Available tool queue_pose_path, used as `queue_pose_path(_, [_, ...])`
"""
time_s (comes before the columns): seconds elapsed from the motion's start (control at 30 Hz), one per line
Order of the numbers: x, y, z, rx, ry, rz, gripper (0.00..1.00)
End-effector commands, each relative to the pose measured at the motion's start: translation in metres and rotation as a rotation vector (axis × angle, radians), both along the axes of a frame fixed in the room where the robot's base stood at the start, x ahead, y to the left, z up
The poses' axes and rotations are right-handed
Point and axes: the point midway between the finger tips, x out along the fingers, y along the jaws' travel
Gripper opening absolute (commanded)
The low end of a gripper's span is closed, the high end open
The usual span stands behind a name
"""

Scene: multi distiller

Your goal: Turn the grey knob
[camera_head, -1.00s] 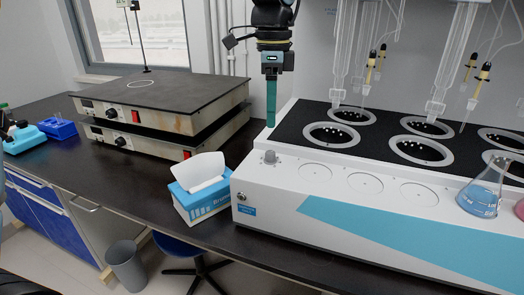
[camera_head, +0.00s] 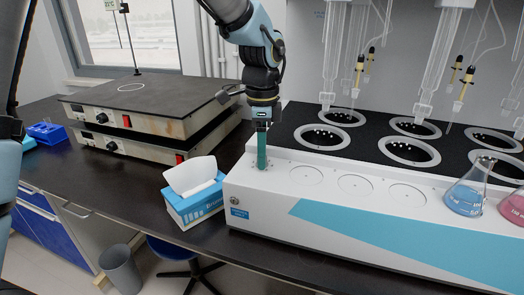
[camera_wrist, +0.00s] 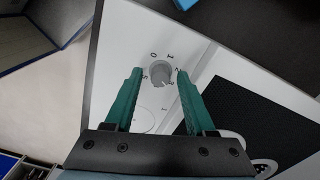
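The grey knob (camera_wrist: 160,73) stands on the white top of the multi distiller (camera_head: 330,195), near its left corner, with printed marks around it in the wrist view. My gripper (camera_wrist: 157,72) has its two green fingers apart, one on each side of the knob in that view. A gap shows between the fingers and the knob, and whether the tips are down at its level is unclear. In the head view my gripper (camera_head: 262,168) points straight down at the left corner of the distiller and hides the knob.
A blue and white tissue box (camera_head: 193,195) stands just left of the distiller. Two stacked hot plates (camera_head: 150,115) are further left. Two flasks, one with blue liquid (camera_head: 466,196) and one pink (camera_head: 514,207), stand on the right. Glass tubes hang above the round wells.

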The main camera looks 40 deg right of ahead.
Motion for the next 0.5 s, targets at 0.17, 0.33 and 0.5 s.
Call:
queue_pose_path(0.17, [0.0001,-0.0001,0.0003,0.000,0.000,0.000,0.33])
queue_pose_path(0.33, [0.0001,-0.0001,0.0004,0.000,0.000,0.000,0.14])
queue_pose_path(0.5, [-0.0001,0.0001,0.0004,0.000,0.000,0.000,0.00])
